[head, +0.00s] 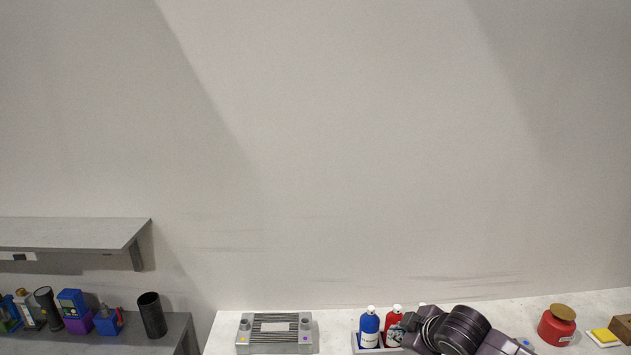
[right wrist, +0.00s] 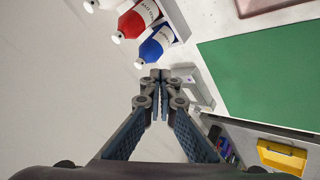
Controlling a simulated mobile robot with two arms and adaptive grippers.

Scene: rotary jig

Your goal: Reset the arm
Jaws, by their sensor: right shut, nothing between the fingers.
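My right gripper (right wrist: 160,76) is shut and empty in the right wrist view, its two fingertips together. In the head view my right gripper (head: 409,321) is at the end of my dark arm, low at the centre right, in front of or beside the bottles. It hides part of them there. My left gripper is in neither view.
A blue bottle (head: 369,328) and a red bottle (head: 393,326) stand in a tray near my right gripper. A grey jig-like block (head: 274,333) is to the left on the white table. A red jar (head: 557,325) and a yellow sponge (head: 605,336) are on the right. A green mat (right wrist: 262,75) shows in the wrist view.

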